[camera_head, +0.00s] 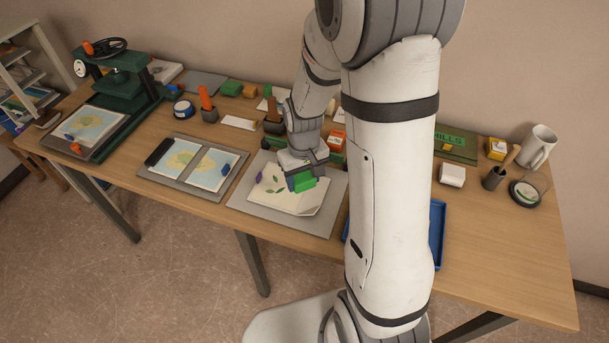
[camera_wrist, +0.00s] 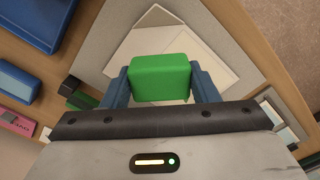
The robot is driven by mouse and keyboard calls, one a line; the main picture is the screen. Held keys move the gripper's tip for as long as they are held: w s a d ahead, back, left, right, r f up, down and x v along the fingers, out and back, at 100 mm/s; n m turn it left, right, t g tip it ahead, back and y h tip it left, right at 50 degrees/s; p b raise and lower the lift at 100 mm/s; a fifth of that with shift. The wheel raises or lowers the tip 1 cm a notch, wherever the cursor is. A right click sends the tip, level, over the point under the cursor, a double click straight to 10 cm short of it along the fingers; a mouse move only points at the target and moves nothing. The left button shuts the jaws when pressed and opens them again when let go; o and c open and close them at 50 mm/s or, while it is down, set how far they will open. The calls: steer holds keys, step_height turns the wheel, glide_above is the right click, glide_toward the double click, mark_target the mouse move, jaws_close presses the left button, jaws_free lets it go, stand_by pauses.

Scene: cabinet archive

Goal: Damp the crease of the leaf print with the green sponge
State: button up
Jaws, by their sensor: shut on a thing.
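My gripper (camera_head: 303,176) is shut on the green sponge (camera_head: 305,184). In the wrist view the sponge (camera_wrist: 160,77) sits between the two blue-grey fingers of the gripper (camera_wrist: 160,84). The leaf print (camera_head: 279,201), a pale sheet with small green leaves, lies on a grey board (camera_head: 240,206) in the head view. The sponge is over the print's right part; I cannot tell whether it touches the paper. The print (camera_wrist: 205,44) also shows behind the sponge in the wrist view. The crease is not clear in either view, and the sponge and gripper hide part of the sheet.
A grey board with two map sheets (camera_head: 187,163) lies left of the print, with a dark block on it. A green press (camera_head: 120,80) stands at the far left. A blue tray (camera_head: 437,235) is to the right, partly behind my arm. Small items line the table's back.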

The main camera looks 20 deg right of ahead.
mark_target(300, 203)
steer(key=shift+s+f+b, duration=0.1)
steer(key=shift+f+b, duration=2.45)
steer(key=shift+f, duration=0.5)
steer(key=shift+f+b, duration=0.5)
steer(key=shift+f, duration=0.05)
steer(key=shift+d+r, duration=0.1)
steer(key=shift+d, duration=0.5)
steer(key=shift+s+a, duration=0.1)
steer(key=shift+a, duration=1.1)
